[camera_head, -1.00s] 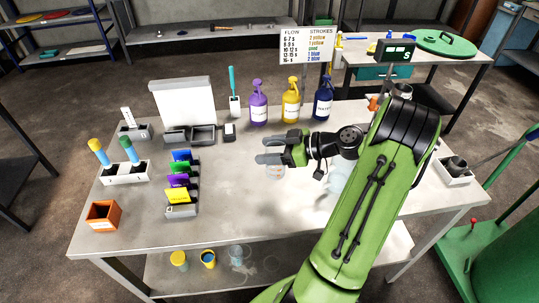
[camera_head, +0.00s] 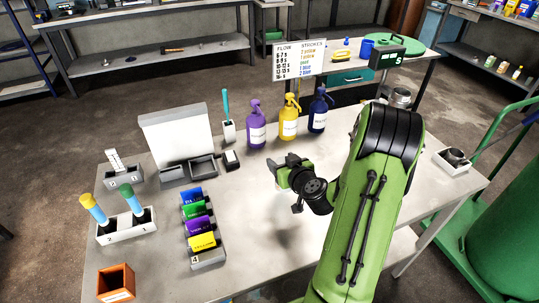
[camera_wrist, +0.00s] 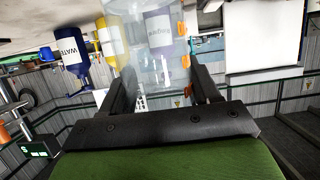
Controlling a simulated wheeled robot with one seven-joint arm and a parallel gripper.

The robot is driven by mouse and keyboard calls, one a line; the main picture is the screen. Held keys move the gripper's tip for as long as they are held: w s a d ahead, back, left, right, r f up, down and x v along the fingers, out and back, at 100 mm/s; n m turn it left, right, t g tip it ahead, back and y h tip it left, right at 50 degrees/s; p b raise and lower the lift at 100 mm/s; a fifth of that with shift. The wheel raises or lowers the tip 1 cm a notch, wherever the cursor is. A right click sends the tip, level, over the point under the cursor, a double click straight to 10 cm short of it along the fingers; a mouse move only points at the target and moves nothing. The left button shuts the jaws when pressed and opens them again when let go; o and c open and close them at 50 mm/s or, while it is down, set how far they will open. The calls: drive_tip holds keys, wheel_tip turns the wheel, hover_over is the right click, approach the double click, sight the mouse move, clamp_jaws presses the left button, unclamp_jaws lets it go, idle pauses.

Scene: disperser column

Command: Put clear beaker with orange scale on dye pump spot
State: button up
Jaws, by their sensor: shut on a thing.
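The clear beaker with orange marks (camera_wrist: 150,40) shows in the wrist view between the two fingers of my gripper (camera_wrist: 152,88), which is shut on it. In the head view my gripper (camera_head: 279,165) is over the table, in front of the dye pumps, and the beaker cannot be made out there. A purple pump bottle (camera_head: 255,130), a yellow pump bottle (camera_head: 288,120) and a blue pump bottle (camera_head: 319,113) stand in a row at the table's back. The purple and yellow bottles show behind the clear beaker in the wrist view. No marked pump spot can be made out.
Colored card holders (camera_head: 202,228), a white two-hole rack (camera_head: 127,228) and an orange box (camera_head: 116,283) stand on the left of the table. A sign (camera_head: 299,60) stands behind the bottles. The table's middle (camera_head: 255,215) is clear.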

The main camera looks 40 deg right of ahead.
drive_tip(key=shift+w+d+r+p, duration=0.15)
drive_tip(key=shift+w+p, duration=0.15)
drive_tip(key=shift+w, duration=0.05)
drive_tip(key=w+d+p, duration=0.1)
drive_tip(key=w, duration=0.4)
drive_tip(key=w+d+p, duration=0.2)
drive_tip(key=w, duration=0.4)
drive_tip(key=w+d+p, duration=0.1)
drive_tip(key=w+p, duration=0.1)
drive_tip(key=w, duration=0.3)
drive_tip(key=shift+w+d, duration=0.15)
drive_tip(key=shift+d, duration=0.1)
drive_tip(key=shift+w+f, duration=0.1)
drive_tip(key=shift+f, duration=1.75)
drive_tip(key=shift+f, duration=0.1)
drive_tip(key=o, duration=1.1)
